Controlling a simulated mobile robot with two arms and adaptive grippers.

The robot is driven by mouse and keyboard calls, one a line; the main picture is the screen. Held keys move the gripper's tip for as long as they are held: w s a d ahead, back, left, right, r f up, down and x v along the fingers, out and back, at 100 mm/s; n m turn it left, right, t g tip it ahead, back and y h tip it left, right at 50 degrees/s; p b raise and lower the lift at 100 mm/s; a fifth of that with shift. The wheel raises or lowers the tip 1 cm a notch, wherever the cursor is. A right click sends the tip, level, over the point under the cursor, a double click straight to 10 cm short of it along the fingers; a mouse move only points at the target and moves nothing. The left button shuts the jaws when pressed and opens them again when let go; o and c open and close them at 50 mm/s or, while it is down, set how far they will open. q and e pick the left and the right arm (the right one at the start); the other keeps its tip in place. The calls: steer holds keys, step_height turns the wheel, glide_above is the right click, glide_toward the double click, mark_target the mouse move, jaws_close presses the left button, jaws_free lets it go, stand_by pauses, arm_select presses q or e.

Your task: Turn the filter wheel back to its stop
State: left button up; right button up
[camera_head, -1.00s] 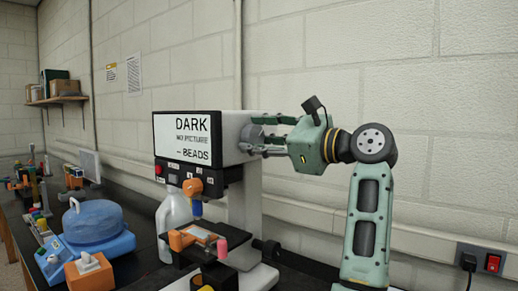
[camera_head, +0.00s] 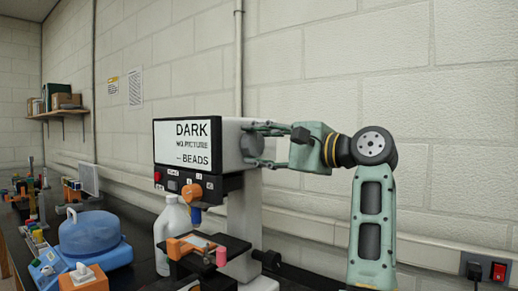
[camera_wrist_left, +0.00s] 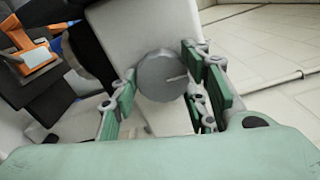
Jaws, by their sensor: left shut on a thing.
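The filter wheel (camera_wrist_left: 160,76) is a grey round knob on the side of the white microscope head (camera_head: 229,145). A pale line on its face points to the right in the left wrist view. My left gripper (camera_head: 254,144) reaches in from the right in the head view. It is shut on the wheel, with its green fingers on either side in the left wrist view (camera_wrist_left: 160,88). The screen (camera_head: 187,143) on the head reads "DARK, NO PICTURE – BEADS". My right gripper is not in view.
Below the screen are an orange knob (camera_head: 188,191) and a stage with orange and pink parts (camera_head: 221,256). A white jug (camera_head: 172,222), a blue domed device (camera_head: 90,240) and an orange box (camera_head: 84,279) stand to the left. A block wall lies close behind.

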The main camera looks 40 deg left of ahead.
arm_select(q)
steer(key=shift+w+f+n, duration=0.1)
steer(key=shift+f+n, duration=0.2)
stand_by(0.4)
steer(key=o, duration=0.9)
steer(key=shift+c, duration=0.2)
steer(key=shift+o, duration=1.3)
steer(key=shift+r, duration=0.2)
